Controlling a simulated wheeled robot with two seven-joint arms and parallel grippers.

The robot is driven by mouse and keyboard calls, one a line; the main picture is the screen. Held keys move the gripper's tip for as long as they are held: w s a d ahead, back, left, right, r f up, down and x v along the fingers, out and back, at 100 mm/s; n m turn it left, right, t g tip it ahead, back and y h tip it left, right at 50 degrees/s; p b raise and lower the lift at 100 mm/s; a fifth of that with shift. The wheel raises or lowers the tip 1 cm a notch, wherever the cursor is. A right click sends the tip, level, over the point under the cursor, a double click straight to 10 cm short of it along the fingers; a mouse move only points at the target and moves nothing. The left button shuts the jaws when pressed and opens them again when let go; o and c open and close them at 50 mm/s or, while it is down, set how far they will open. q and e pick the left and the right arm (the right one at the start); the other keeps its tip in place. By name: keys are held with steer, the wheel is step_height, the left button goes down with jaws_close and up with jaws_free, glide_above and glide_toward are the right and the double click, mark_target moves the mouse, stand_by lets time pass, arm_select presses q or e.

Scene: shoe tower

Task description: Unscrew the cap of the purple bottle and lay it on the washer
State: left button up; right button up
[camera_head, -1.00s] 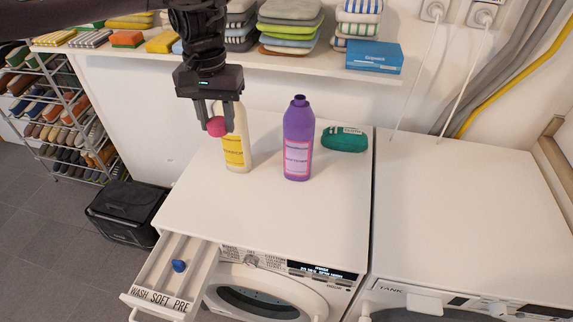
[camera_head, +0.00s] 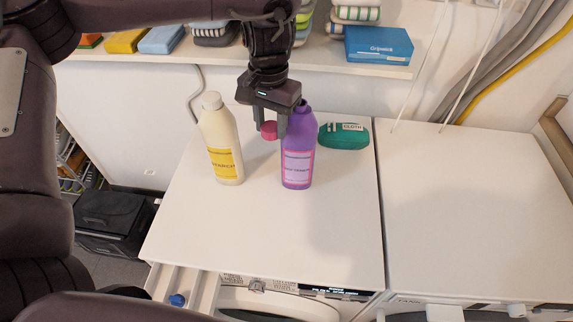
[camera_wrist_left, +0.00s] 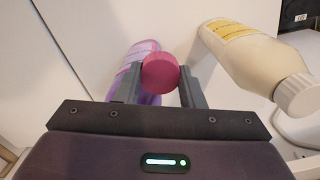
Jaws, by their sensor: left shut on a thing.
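The purple bottle (camera_head: 298,160) stands upright on the white top of the washer (camera_head: 250,230). Its upper part is partly hidden behind my left gripper. My left gripper (camera_head: 270,129) is shut on the pink-red cap (camera_head: 269,131) and holds it above the washer top, just left of the purple bottle's upper part. In the left wrist view the cap (camera_wrist_left: 160,73) sits between the two fingers, apart from the bottle, and the purple bottle (camera_wrist_left: 133,75) is partly hidden behind the left finger. My right gripper is not in view.
A cream starch bottle with a white cap (camera_head: 221,140) stands left of the purple one. A green cloth pack (camera_head: 343,135) lies to the right. The washer top's front is clear, as is the neighbouring machine's top (camera_head: 470,210). A shelf with a blue box (camera_head: 378,46) runs behind.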

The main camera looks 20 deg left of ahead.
mark_target(265, 132)
arm_select(q)
steer(key=s+f, duration=0.2)
steer(key=f, duration=0.1)
steer(key=shift+a+m, duration=0.15)
steer(key=shift+m, duration=0.25)
step_height(265, 132, down, 16)
steer(key=b, duration=0.3)
steer(key=shift+w+a+f+b, duration=0.1)
steer(key=shift+a+f+b, duration=0.05)
steer(key=shift+f+b, duration=0.15)
step_height(265, 132, down, 3)
steer(key=shift+f+b, duration=0.1)
steer(key=shift+b, duration=0.5)
steer(key=shift+f, duration=0.3)
steer(key=shift+f, duration=0.15)
steer(key=o, duration=1.1)
